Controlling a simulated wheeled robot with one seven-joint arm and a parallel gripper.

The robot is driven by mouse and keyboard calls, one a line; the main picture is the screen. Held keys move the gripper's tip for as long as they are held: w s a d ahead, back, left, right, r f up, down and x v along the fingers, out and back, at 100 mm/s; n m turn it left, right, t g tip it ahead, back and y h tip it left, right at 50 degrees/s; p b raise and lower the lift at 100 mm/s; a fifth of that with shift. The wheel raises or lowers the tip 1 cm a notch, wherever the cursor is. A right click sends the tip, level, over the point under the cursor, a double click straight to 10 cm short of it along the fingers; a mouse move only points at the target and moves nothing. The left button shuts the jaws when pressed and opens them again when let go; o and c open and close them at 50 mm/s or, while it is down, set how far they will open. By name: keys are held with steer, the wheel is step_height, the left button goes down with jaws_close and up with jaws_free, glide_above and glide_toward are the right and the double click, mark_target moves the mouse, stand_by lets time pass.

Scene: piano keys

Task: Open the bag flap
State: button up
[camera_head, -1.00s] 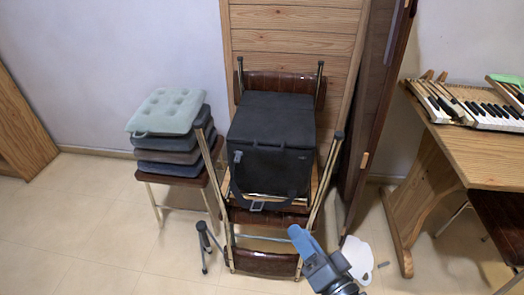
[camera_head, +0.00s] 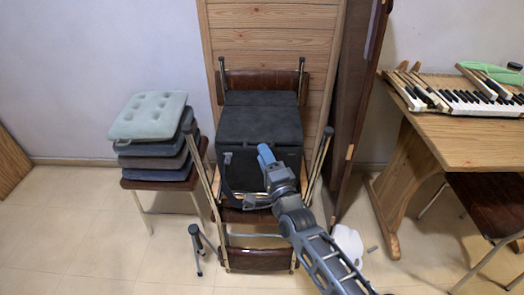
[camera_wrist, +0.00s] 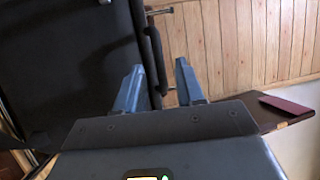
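The black bag (camera_head: 258,118) sits on a folding chair in front of wood panelling, its top flap lying closed across it. A dark strap (camera_head: 232,182) hangs down its front. In the wrist view the bag's dark face (camera_wrist: 60,70) fills the left side. My gripper (camera_head: 266,153) is at the right part of the bag's front, just below the top edge. In the wrist view my gripper (camera_wrist: 158,85) is open, its two blue-grey fingers apart. A dark narrow bar shows between and beyond the fingers; I cannot tell whether it is bag or chair, or whether anything is touched.
The folding chair's metal frame (camera_head: 325,150) rises close beside my arm. A stool with stacked cushions (camera_head: 152,118) stands left. A small tripod (camera_head: 197,248) is on the floor. A wooden table (camera_head: 460,138) with piano keys (camera_head: 470,102) is right. The floor at front left is clear.

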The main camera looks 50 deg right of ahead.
steer(key=shift+x, duration=0.95)
jaws_close()
stand_by(0.8)
